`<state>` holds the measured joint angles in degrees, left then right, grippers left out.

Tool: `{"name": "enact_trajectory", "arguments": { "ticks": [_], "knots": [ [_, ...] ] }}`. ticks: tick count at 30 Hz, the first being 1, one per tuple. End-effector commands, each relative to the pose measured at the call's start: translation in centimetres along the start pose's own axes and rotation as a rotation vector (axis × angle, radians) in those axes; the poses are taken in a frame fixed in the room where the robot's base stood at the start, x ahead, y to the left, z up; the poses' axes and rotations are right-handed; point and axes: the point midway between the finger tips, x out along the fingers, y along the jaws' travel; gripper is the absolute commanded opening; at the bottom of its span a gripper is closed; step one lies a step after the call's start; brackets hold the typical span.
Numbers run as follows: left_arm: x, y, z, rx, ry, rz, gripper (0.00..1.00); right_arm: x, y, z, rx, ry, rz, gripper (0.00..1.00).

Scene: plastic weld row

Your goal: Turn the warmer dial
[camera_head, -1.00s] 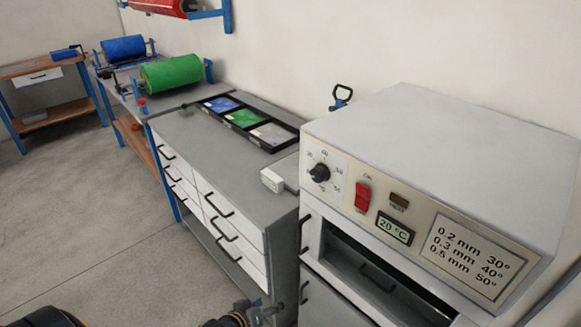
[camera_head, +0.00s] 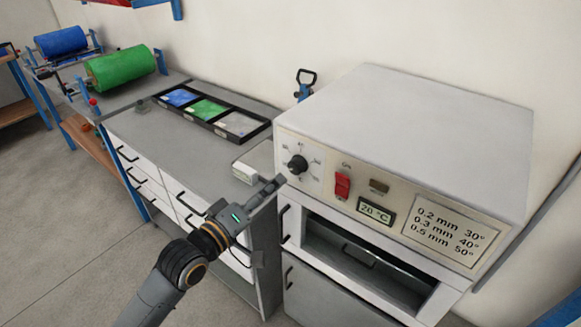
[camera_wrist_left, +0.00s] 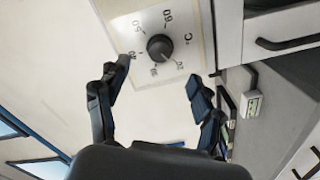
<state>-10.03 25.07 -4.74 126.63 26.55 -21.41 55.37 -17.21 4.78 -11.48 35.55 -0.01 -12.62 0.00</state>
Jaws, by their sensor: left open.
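The warmer dial (camera_head: 297,165) is a black knob on the pale front panel of the white warmer (camera_head: 420,130). It also shows in the left wrist view (camera_wrist_left: 159,47), with temperature numbers around it. My left gripper (camera_head: 272,187) is in front of the panel, a little left of and below the dial in the head view. In the left wrist view its two fingers (camera_wrist_left: 160,78) are open and apart, with the dial beyond and between their tips. Nothing is between the fingers. The warmer's display (camera_head: 376,211) reads 20 °C. My right gripper is not in view.
A red switch (camera_head: 342,186) sits right of the dial, and a label (camera_head: 450,229) lists thicknesses with degrees. A small white box (camera_head: 245,172) stands on the grey counter (camera_head: 185,150) beside the warmer. A black tray (camera_head: 262,131) with coloured sheets lies farther back.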

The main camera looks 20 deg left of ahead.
Motion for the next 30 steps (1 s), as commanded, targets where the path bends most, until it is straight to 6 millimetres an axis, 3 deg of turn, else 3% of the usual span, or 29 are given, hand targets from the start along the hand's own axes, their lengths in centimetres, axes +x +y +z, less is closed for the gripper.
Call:
{"name": "enact_trajectory", "arguments": {
  "ticks": [6, 12, 24, 26, 30],
  "knots": [
    [4.6, 0.2, -0.2, -0.001, 0.002, 0.001, 0.67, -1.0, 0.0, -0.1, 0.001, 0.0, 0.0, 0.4],
    [7.2, 0.1, -0.1, 0.0, 0.002, 0.001, 0.67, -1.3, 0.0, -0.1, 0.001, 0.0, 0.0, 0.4],
    [8.1, -0.1, 0.0, 0.001, 0.0, 0.0, 0.67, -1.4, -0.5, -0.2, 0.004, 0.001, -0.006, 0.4],
    [8.1, -0.1, 0.0, 0.001, 0.0, 0.0, 0.59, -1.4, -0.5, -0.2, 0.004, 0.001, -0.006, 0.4],
    [8.1, -0.1, 0.0, 0.001, 0.0, 0.0, 0.3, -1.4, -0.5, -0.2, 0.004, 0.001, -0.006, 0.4]
  ]
}}
